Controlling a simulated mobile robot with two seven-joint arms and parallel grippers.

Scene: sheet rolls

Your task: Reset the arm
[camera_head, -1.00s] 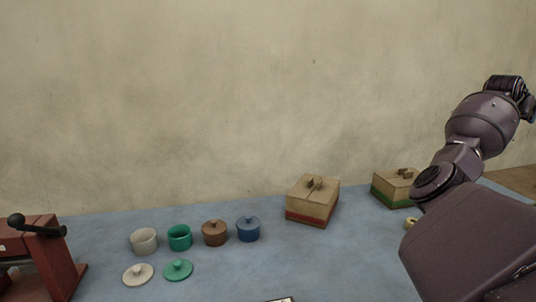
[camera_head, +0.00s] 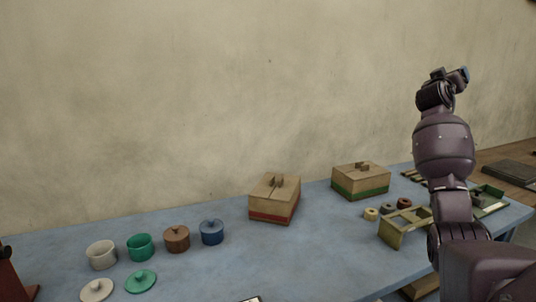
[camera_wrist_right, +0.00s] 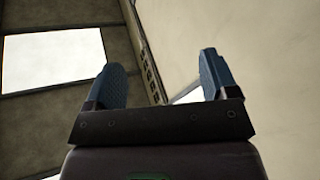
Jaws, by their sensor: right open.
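My right arm rises along the right side of the head view, its gripper (camera_head: 455,76) held high in front of the wall, well above the table. In the right wrist view the two blue fingers of my right gripper (camera_wrist_right: 160,78) stand apart with nothing between them; behind them are only pale wall or ceiling panels and bright openings. My left gripper is not in view.
The blue table (camera_head: 190,275) holds grey (camera_head: 102,254), green (camera_head: 140,246), brown (camera_head: 177,238) and blue (camera_head: 212,232) pots, and two lids. Red-based (camera_head: 274,198) and green-based (camera_head: 360,180) wooden boxes stand behind. A wooden frame (camera_head: 404,228) and small rolls (camera_head: 371,214) lie near my arm.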

